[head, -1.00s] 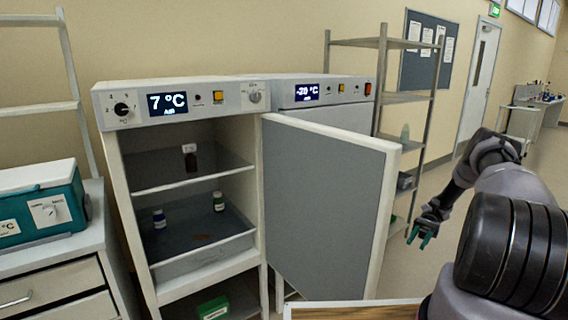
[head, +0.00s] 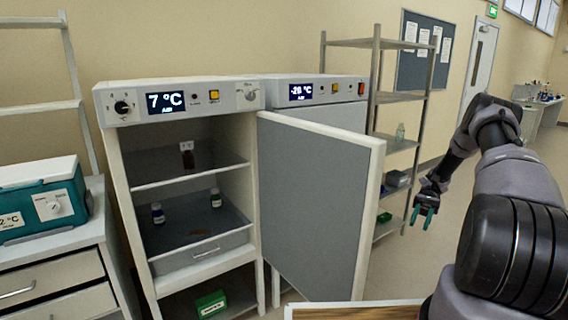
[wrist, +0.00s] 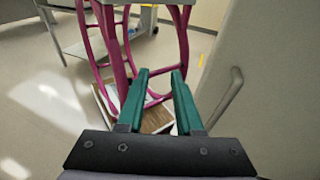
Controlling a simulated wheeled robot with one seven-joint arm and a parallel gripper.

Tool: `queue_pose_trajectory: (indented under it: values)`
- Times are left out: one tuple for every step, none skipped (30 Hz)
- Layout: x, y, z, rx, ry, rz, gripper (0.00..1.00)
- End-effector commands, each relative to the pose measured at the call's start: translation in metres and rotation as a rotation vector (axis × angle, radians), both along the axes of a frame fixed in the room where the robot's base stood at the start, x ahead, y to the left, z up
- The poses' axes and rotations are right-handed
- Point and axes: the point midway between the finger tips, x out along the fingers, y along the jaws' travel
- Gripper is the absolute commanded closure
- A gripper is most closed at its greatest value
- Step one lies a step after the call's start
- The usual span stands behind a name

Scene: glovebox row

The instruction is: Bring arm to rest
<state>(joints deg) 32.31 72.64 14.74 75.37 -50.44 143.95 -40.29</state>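My gripper (head: 424,216) hangs at the right in the head view, on my bent arm. It is to the right of the open fridge door (head: 314,205) and apart from it. Its two teal fingers also show in the wrist view (wrist: 158,78), spread apart with nothing between them. The fridge (head: 184,190) stands open with its display at 7 °C.
A second unit (head: 318,92) reading about -20 °C stands behind the open door. A metal shelf rack (head: 402,140) is behind my gripper. A teal cooler (head: 42,205) sits on a drawer cabinet at left. In the wrist view a magenta frame (wrist: 182,50) stands beyond the fingers.

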Motion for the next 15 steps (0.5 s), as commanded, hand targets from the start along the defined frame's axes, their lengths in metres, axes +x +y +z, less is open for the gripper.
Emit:
queue_pose_trajectory:
  values:
    - [0.002, 0.002, 0.013, -0.016, -0.026, 0.016, 0.65]
    - [0.003, 0.003, 0.019, -0.025, -0.04, 0.025, 0.65]
    - [0.004, 0.004, 0.029, -0.04, -0.062, 0.038, 0.65]
    - [0.005, 0.005, 0.037, -0.05, -0.081, 0.049, 0.65]
    - [0.006, 0.007, 0.046, -0.063, -0.1, 0.06, 0.65]
    - [0.006, 0.009, 0.058, -0.083, -0.13, 0.077, 0.65]
    - [0.007, 0.011, 0.069, -0.098, -0.156, 0.089, 0.65]
    - [0.007, 0.014, 0.08, -0.116, -0.183, 0.103, 0.65]
    - [0.006, 0.018, 0.096, -0.138, -0.222, 0.122, 0.65]
    - [0.006, 0.021, 0.107, -0.157, -0.253, 0.135, 0.65]
    - [0.005, 0.024, 0.118, -0.175, -0.283, 0.147, 0.65]
    - [0.003, 0.029, 0.133, -0.198, -0.324, 0.161, 0.65]
    - [0.001, 0.032, 0.143, -0.217, -0.355, 0.172, 0.65]
    - [-0.001, 0.036, 0.154, -0.233, -0.386, 0.181, 0.65]
    - [-0.003, 0.041, 0.167, -0.256, -0.428, 0.194, 0.65]
